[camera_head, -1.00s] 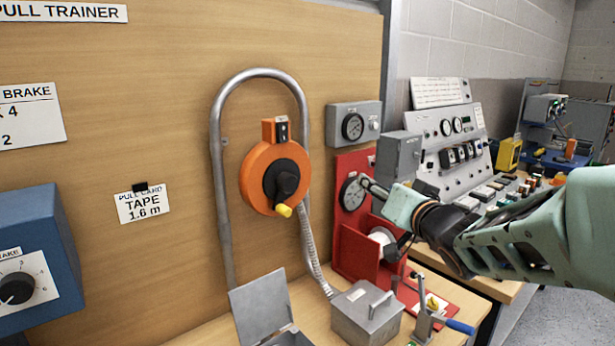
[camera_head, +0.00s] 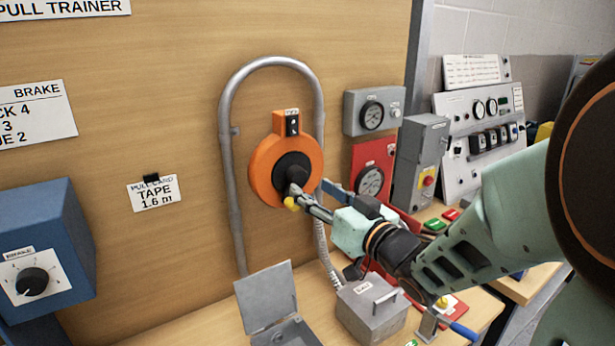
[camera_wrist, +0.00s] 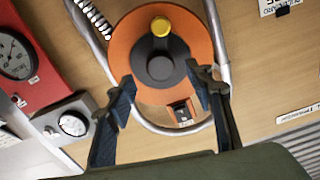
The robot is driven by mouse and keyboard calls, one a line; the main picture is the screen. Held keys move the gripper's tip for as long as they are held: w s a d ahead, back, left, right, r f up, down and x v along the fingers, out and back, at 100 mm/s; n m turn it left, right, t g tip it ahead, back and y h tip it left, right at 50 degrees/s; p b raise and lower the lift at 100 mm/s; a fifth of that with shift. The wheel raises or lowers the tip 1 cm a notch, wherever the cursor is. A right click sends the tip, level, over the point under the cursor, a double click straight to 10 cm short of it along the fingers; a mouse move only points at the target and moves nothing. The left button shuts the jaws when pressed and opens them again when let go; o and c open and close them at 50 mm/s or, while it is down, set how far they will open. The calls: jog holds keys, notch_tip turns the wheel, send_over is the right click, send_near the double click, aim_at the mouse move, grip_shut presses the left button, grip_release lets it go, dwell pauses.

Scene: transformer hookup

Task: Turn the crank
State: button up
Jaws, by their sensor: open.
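The crank is a black arm (camera_head: 291,167) with a yellow knob (camera_head: 291,203) on a round orange reel (camera_head: 261,178), mounted on the wooden panel. In the head view the knob points down. The wrist view shows the orange reel (camera_wrist: 125,47) face-on, with the black crank arm (camera_wrist: 159,66) and the yellow knob (camera_wrist: 160,25) at the top. My gripper (camera_head: 311,188) is open and empty in front of the reel's lower right. In the wrist view its fingers (camera_wrist: 160,80) spread either side of the black hub, below the knob. I cannot tell whether a finger touches the crank.
A grey conduit (camera_head: 229,190) arches around the reel. A red gauge panel (camera_head: 374,155) and grey boxes stand to the right. An open metal box (camera_head: 268,300) and a lidded grey box (camera_head: 370,308) sit on the bench below. A blue brake box (camera_head: 45,240) is at left.

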aim_at(300, 180)
jog(key=x, duration=0.6)
jog(key=shift+p, duration=0.3)
grip_shut()
